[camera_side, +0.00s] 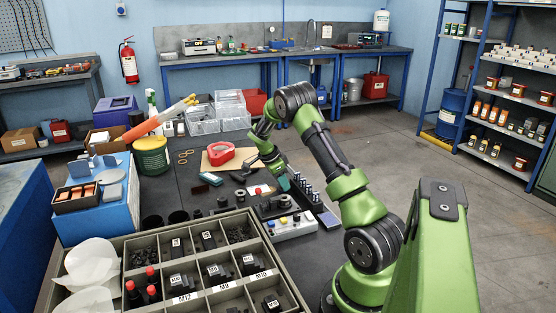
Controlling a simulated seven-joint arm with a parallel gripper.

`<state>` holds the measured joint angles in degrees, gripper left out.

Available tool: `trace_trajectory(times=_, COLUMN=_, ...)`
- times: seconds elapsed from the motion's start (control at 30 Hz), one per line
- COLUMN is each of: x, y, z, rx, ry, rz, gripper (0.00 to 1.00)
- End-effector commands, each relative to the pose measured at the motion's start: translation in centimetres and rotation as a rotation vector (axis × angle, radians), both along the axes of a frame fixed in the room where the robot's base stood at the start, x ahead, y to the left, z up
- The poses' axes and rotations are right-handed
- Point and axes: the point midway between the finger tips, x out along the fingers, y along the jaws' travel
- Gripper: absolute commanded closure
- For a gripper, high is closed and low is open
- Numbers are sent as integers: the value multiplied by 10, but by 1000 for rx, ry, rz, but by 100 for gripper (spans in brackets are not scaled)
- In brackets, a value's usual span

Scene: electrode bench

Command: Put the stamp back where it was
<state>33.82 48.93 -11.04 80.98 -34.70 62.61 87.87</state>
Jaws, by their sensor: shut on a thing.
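My gripper (280,174) hangs over the middle of the dark bench, at the end of my green arm, pointing down. It is shut on a small teal piece (284,184), which I take to be the stamp; it is too small to be sure. The piece is just left of a black rack (319,210) with several grey upright cylinders. I cannot tell whether it touches the bench or the things under it.
A grey control box with coloured buttons (290,227) is in front of the gripper. A divided tray of black parts (205,255) fills the front. A green tub (152,156) stands behind left.

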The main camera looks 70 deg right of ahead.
Motion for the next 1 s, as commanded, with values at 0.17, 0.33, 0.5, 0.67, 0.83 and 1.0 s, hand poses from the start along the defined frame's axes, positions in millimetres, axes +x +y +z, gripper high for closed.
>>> trace_trajectory(times=0.17, x=0, y=0, z=-2, rx=0, ry=0, rz=0, gripper=58)
trace_trajectory(times=0.33, x=0, y=0, z=-2, rx=0, ry=0, rz=0, gripper=50)
trace_trajectory(times=0.5, x=0, y=0, z=-1, rx=0, ry=0, rz=0, gripper=50)
trace_trajectory(times=0.67, x=4, y=3, z=13, rx=-2, ry=-2, rz=1, gripper=50)
trace_trajectory(times=0.83, x=14, y=12, z=45, rx=-3, ry=-3, rz=2, gripper=50)
trace_trajectory(times=1.0, x=24, y=23, z=78, rx=-3, ry=-3, rz=2, gripper=50)
